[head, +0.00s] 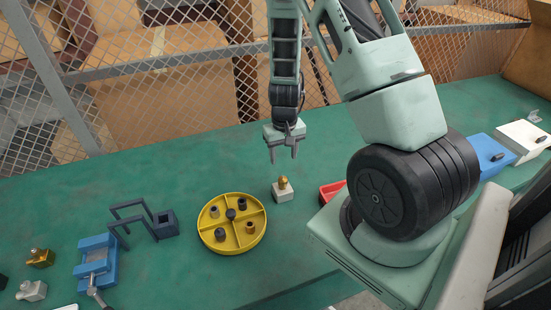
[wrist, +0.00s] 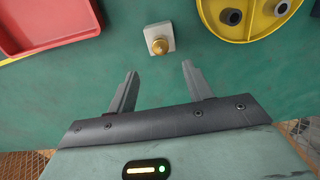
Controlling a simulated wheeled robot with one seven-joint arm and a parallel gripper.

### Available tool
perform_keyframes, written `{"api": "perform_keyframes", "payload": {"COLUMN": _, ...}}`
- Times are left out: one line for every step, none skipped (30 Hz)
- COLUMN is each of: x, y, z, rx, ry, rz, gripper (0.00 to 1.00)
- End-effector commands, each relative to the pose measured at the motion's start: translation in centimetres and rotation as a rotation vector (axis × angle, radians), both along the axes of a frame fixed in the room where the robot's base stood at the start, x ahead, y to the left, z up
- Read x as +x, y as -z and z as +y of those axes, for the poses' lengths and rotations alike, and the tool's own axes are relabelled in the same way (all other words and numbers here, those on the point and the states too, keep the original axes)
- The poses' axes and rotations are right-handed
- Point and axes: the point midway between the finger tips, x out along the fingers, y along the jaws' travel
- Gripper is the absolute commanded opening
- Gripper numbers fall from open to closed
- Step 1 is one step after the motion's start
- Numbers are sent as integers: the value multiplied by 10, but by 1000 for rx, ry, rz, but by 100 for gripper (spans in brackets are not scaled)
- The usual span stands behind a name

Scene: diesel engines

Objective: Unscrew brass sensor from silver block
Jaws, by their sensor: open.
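The silver block (head: 283,193) stands on the green bench, with the brass sensor (head: 283,181) upright in its top. In the wrist view the silver block (wrist: 158,33) and the brass sensor (wrist: 159,46) lie beyond the fingertips, near the line between them. My gripper (head: 284,158) points down above the bench, behind the block in the head view. In the wrist view my gripper (wrist: 159,68) is open and empty, its fingers apart from the block and sensor.
A yellow divided round tray (head: 260,229) with several small parts is left of the block. A red tray (head: 329,192) is to its right, partly hidden by my arm. A blue vise (head: 98,262) and a dark bracket (head: 165,224) stand further left. A mesh fence (head: 200,68) runs behind the bench.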

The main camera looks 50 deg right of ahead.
Motion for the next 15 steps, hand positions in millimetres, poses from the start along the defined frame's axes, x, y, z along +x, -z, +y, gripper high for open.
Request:
{"api": "perform_keyframes", "payload": {"x": 0, "y": 6, "z": 0, "rx": 0, "ry": 0, "rz": 0, "gripper": 51}}
{"api": "perform_keyframes", "payload": {"x": 0, "y": 8, "z": 0, "rx": 0, "ry": 0, "rz": 0, "gripper": 51}}
{"api": "perform_keyframes", "payload": {"x": 0, "y": 12, "z": 1, "rx": 1, "ry": 0, "rz": 0, "gripper": 51}}
{"api": "perform_keyframes", "payload": {"x": 0, "y": 15, "z": 1, "rx": 1, "ry": 0, "rz": 0, "gripper": 51}}
{"api": "perform_keyframes", "payload": {"x": 0, "y": 18, "z": 1, "rx": 1, "ry": 0, "rz": 0, "gripper": 51}}
{"api": "perform_keyframes", "payload": {"x": 0, "y": 22, "z": 1, "rx": 1, "ry": 0, "rz": 0, "gripper": 51}}
{"api": "perform_keyframes", "payload": {"x": 0, "y": 25, "z": 1, "rx": 1, "ry": 0, "rz": 0, "gripper": 51}}
{"api": "perform_keyframes", "payload": {"x": 0, "y": 28, "z": 1, "rx": 1, "ry": -1, "rz": 0, "gripper": 51}}
{"api": "perform_keyframes", "payload": {"x": 0, "y": 31, "z": 1, "rx": 1, "ry": -1, "rz": 0, "gripper": 51}}
{"api": "perform_keyframes", "payload": {"x": 0, "y": 34, "z": 1, "rx": 1, "ry": -2, "rz": 0, "gripper": 51}}
{"api": "perform_keyframes", "payload": {"x": 0, "y": 37, "z": 1, "rx": 1, "ry": -2, "rz": 0, "gripper": 51}}
{"api": "perform_keyframes", "payload": {"x": 0, "y": 41, "z": 1, "rx": 1, "ry": -1, "rz": 0, "gripper": 51}}
{"api": "perform_keyframes", "payload": {"x": 0, "y": 44, "z": 1, "rx": 1, "ry": -1, "rz": 0, "gripper": 51}}
{"api": "perform_keyframes", "payload": {"x": 0, "y": 46, "z": 1, "rx": 1, "ry": -1, "rz": 0, "gripper": 51}}
{"api": "perform_keyframes", "payload": {"x": 0, "y": 50, "z": 1, "rx": 1, "ry": -1, "rz": 0, "gripper": 51}}
